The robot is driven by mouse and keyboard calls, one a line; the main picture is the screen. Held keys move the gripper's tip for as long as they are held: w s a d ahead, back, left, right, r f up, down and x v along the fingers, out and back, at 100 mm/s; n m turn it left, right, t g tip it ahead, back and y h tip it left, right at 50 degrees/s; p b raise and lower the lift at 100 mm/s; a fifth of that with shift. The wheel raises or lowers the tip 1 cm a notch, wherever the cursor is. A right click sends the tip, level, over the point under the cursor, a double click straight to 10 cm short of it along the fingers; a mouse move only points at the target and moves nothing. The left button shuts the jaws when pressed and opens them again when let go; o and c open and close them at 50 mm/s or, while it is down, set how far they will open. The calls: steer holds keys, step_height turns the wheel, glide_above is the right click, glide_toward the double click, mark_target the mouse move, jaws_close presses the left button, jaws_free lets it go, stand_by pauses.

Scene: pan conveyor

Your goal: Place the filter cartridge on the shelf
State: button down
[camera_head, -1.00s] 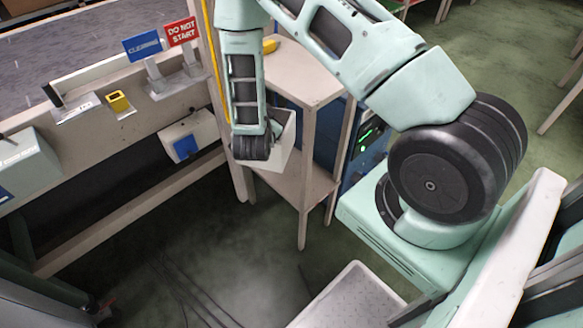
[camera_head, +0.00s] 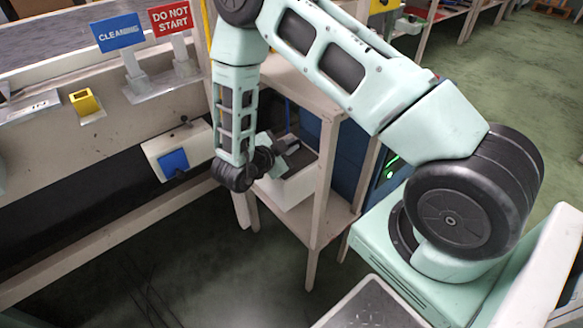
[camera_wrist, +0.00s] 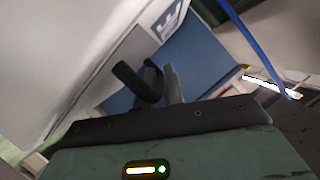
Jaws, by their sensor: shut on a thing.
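The filter cartridge, which I take to be the white box (camera_head: 291,189), is under my wrist at the beige stand in the head view. In the wrist view a large white body with a dark label (camera_wrist: 100,75) fills the upper left, close to the fingers. My gripper (camera_head: 283,150) is shut at the top of the box; its fingers (camera_wrist: 158,84) show in the wrist view, but the exact grip is unclear. The stand's lower shelf (camera_head: 335,217) shows behind and below the box. I cannot tell whether the box touches it.
The stand's front leg (camera_head: 322,190) rises just right of the box. A blue cabinet (camera_head: 347,165) is behind. At left are a blue-buttoned box (camera_head: 180,150), a yellow block (camera_head: 86,102) and two signs, CLEANING (camera_head: 118,32) and DO NOT START (camera_head: 171,18). Floor in front is open.

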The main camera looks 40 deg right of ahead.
steer(key=shift+f+b, duration=0.65)
steer(key=shift+f, duration=1.85)
steer(key=c, duration=1.5)
jaws_free()
